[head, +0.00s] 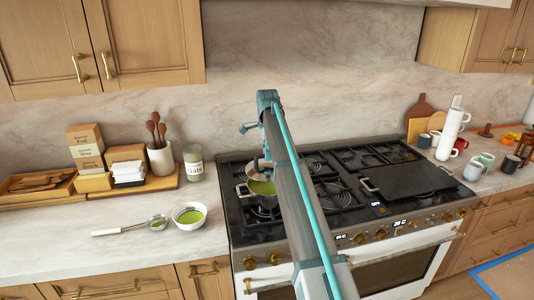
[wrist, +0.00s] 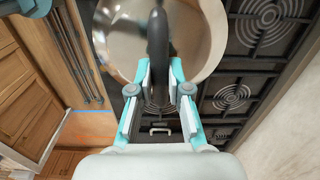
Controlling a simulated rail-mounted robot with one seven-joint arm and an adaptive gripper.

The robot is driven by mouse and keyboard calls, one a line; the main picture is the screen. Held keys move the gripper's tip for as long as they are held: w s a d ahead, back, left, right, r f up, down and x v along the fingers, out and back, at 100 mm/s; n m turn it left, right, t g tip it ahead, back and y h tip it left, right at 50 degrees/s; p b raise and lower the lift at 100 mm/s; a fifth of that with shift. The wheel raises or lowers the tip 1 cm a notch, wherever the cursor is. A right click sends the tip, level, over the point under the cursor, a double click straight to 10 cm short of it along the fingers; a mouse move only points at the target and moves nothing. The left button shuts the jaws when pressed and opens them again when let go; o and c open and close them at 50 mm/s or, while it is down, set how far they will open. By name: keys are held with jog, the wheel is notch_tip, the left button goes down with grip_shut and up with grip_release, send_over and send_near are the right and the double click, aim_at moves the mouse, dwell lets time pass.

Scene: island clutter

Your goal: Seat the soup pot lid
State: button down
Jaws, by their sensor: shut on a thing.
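The soup pot (head: 266,202) stands on the left front of the stove with green soup showing in it. My arm hides its right side. The steel lid (head: 257,164) is above the back of the pot, apart from the rim as far as I can see, and partly hidden by my arm. In the wrist view the lid (wrist: 116,38) is a shiny round disc with a dark handle (wrist: 158,38). My gripper (wrist: 160,70) is shut on that handle. In the head view the arm mostly hides the gripper.
The stove (head: 345,205) has several burners and a black griddle (head: 405,182) on its right. A bowl of green soup (head: 189,215) and a ladle (head: 130,228) are on the left counter. Mugs (head: 445,146) stand at the right. The counter's left front is clear.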

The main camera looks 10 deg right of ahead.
aim_at(267, 165)
jog(key=shift+f+b, duration=0.5)
jog(key=shift+f, duration=1.85)
jog(key=shift+f, duration=0.9)
jog(key=c, duration=1)
grip_release()
jog(key=shift+c, duration=0.2)
